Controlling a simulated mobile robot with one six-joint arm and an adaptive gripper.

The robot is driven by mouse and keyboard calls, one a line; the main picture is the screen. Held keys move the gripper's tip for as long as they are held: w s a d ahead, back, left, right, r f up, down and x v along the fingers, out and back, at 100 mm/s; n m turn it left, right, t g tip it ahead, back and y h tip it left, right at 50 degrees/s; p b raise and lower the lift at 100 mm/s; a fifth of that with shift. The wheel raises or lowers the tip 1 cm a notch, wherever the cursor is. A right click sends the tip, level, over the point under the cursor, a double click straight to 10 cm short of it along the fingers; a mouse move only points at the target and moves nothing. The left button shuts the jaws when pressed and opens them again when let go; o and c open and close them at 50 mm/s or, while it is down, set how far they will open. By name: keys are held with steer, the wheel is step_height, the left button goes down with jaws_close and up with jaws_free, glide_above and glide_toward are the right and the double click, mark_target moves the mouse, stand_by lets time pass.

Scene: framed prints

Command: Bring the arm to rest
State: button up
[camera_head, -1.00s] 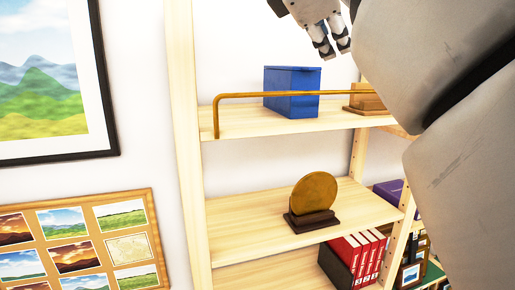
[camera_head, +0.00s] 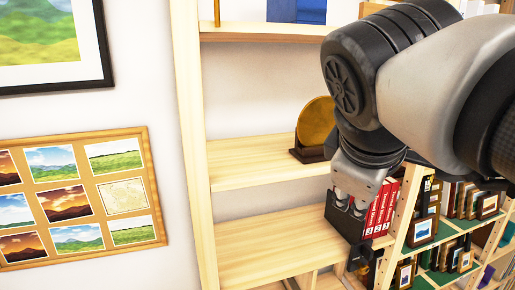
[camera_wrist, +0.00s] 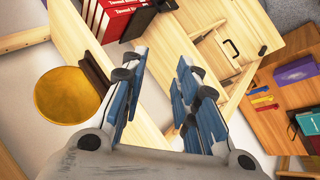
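My gripper (camera_head: 352,208) hangs from the bent arm in front of the shelf unit, pointing down, in the head view. In the wrist view its two blue-padded fingers (camera_wrist: 155,88) stand apart with nothing between them, so it is open and empty. In the head view the fingertips overlap the black holder (camera_head: 344,220) of red books (camera_head: 380,212); I cannot tell how far apart they are in depth. My arm (camera_head: 415,80) covers part of the round golden plaque (camera_head: 316,124) on the middle shelf.
The light wood shelf (camera_head: 245,165) has free room left of the plaque. A blue box (camera_head: 297,10) is on the upper shelf. A corkboard of prints (camera_head: 75,197) and a framed landscape (camera_head: 45,45) hang at left. More shelves (camera_head: 445,215) with books and small frames stand at right.

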steer(key=s+f+m+g+y+b, duration=0.1)
steer(key=s+f+m+b, duration=0.2)
steer(key=f, duration=0.9)
steer(key=s+a+f+m+y+b, duration=0.1)
steer(key=s+f+m+b, duration=0.2)
steer(key=f, duration=1)
steer(key=s+f+m+g+y+b, duration=0.1)
steer(key=s+f+m+b, duration=0.2)
steer(key=s+f+b, duration=0.3)
steer(key=s+f, duration=0.3)
steer(key=f, duration=0.3)
steer(key=shift+a+f+m+g+b, duration=0.2)
steer(key=shift+f+m+g+b, duration=0.05)
steer(key=shift+m+g+b, duration=0.05)
steer(key=shift+s, duration=0.1)
